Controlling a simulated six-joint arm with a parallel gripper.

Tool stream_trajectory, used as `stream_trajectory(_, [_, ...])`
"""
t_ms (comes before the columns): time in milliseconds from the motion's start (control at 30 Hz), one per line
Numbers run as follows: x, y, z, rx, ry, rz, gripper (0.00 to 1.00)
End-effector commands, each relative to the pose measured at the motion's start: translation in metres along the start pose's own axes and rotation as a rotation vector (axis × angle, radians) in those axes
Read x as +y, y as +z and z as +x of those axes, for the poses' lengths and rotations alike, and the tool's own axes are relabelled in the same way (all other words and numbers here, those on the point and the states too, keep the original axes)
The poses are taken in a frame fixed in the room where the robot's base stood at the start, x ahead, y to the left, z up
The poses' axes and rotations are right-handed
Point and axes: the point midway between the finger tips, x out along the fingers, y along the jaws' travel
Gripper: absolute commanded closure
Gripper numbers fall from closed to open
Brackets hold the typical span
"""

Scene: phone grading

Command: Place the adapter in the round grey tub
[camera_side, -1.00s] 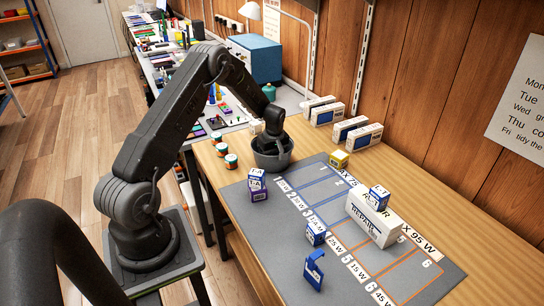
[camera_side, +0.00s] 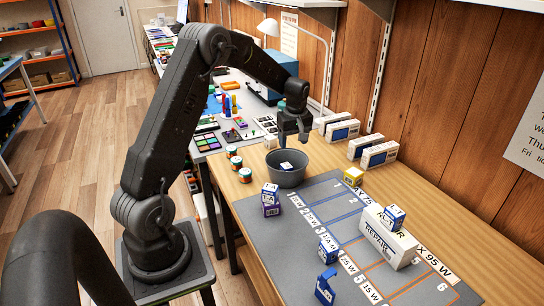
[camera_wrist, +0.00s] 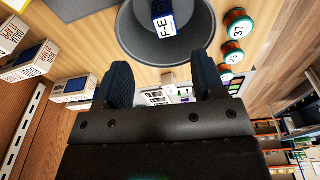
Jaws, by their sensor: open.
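A small dark blue block with a white label reading F-E, apparently the adapter (camera_side: 287,167), lies inside the round grey tub (camera_side: 289,180). In the wrist view the adapter (camera_wrist: 163,18) rests within the tub (camera_wrist: 135,35), apart from my fingers; its top is cut off by the picture edge. The tub stands on the wooden bench beside the grey mat. My gripper (camera_side: 293,138) is above the tub, pointing down. In the wrist view my gripper (camera_wrist: 162,80) has its two dark fingers spread with nothing between them.
Several round jars (camera_side: 237,162) stand left of the tub. A stacked pair of blocks (camera_side: 270,191) is close in front. The grey mat (camera_side: 250,215) holds a REPAIR box (camera_side: 388,238) and small blocks (camera_side: 327,249). White boxes (camera_side: 378,155) line the back wall.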

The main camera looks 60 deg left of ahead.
Motion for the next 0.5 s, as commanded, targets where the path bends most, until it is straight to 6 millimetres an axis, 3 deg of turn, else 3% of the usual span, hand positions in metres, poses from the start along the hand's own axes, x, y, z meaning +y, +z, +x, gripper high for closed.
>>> stream_trajectory(33, [0.001, 0.015, -0.024, 0.012, 0.026, 0.064, 0.37])
stream_trajectory(200, [-0.017, 0.081, -0.101, 0.048, 0.114, 0.35, 0.37])
stream_trajectory(400, [-0.064, 0.158, -0.167, 0.105, 0.219, 0.698, 0.37])
stream_trajectory(500, [-0.096, 0.192, -0.188, 0.141, 0.272, 0.872, 0.37])
